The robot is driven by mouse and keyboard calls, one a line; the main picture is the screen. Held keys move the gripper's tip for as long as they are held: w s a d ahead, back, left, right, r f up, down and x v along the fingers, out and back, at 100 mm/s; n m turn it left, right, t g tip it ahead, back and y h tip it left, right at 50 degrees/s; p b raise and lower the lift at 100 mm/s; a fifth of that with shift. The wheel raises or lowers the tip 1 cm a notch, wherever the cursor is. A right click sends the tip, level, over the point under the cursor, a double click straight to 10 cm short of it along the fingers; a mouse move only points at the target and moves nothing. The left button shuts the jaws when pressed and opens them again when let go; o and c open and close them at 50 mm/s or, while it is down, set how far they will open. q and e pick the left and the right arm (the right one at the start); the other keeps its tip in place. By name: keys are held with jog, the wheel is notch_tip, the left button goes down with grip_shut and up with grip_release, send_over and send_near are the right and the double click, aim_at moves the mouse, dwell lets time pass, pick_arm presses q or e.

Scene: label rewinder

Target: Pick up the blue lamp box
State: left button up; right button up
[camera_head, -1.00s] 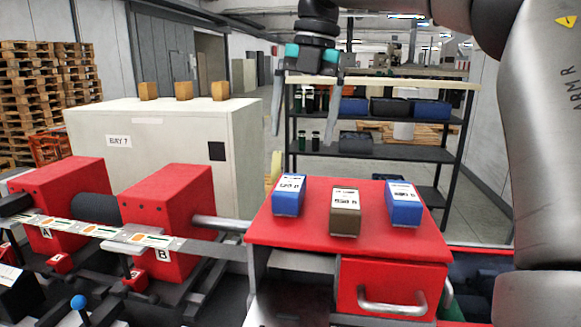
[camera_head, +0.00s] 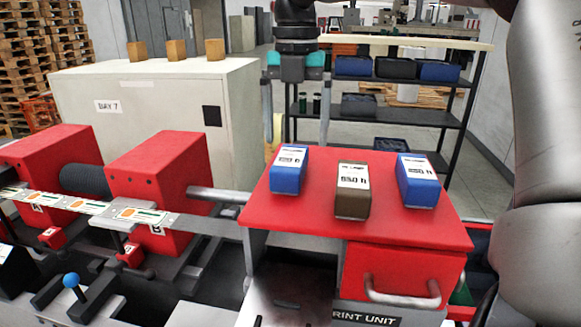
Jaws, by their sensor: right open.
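Two blue boxes with white labels stand on the red table top (camera_head: 262,207): a left blue box (camera_head: 287,181) and a right blue box (camera_head: 419,192). A brown box (camera_head: 352,205) with a white label stands between them. The label print is too small to tell which blue box is the lamp box. My right gripper (camera_head: 296,143) hangs pointing down, open and empty. In the picture its fingertips lie to either side of the left blue box's far end, at about its top edge. The fingers hide none of the box. My left gripper is not in view.
A red drawer (camera_head: 398,277) with a metal handle is below the table top. Red machine blocks (camera_head: 162,180) with a label strip are at left. A pale cabinet (camera_head: 160,105) stands behind them. A shelf rack (camera_head: 405,115) stands behind the table. My right arm fills the right edge.

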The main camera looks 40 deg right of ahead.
aim_at(290, 156)
jog(key=f, duration=0.2)
jog(key=a+f+p, duration=0.1)
jog(key=f, duration=0.1)
jog(key=shift+w+f, duration=0.1)
jog(key=shift+f, duration=0.7)
jog(key=shift+r, duration=0.1)
grip_shut()
